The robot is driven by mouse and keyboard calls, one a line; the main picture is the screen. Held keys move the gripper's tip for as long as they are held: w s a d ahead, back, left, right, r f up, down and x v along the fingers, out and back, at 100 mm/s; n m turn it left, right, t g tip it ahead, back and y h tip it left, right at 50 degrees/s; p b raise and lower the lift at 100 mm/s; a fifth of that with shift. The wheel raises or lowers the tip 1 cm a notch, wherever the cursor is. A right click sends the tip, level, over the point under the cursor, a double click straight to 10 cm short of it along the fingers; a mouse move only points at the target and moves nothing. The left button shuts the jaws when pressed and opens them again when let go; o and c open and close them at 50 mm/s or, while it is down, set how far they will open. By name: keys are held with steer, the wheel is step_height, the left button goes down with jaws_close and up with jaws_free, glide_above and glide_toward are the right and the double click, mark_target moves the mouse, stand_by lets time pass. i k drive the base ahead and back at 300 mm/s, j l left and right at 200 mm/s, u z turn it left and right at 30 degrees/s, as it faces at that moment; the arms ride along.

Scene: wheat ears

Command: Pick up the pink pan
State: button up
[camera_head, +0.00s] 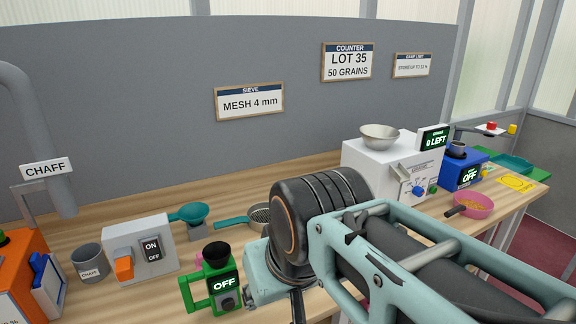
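The pink pan (478,207) is on the right part of the bench, in front of the white counter machine and the blue device. It is a shallow round pan with grains (468,203) in it and a dark handle (455,211) pointing left toward the viewer. My arm crosses the lower middle and right of the view, its big dark joint left of the pan. The pan is apart from the visible arm links. I cannot make out my gripper's fingers; they are hidden behind the arm or out of frame.
The white counter machine (378,168) carries a metal bowl (380,136). A blue device (462,173) reading OFF and green trays (512,164) stand farther right. A green OFF device (214,283), a sieve (259,214) and a chaff cup (88,262) are left of my arm.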

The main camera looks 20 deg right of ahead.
mark_target(473, 204)
steer(key=z, duration=2)
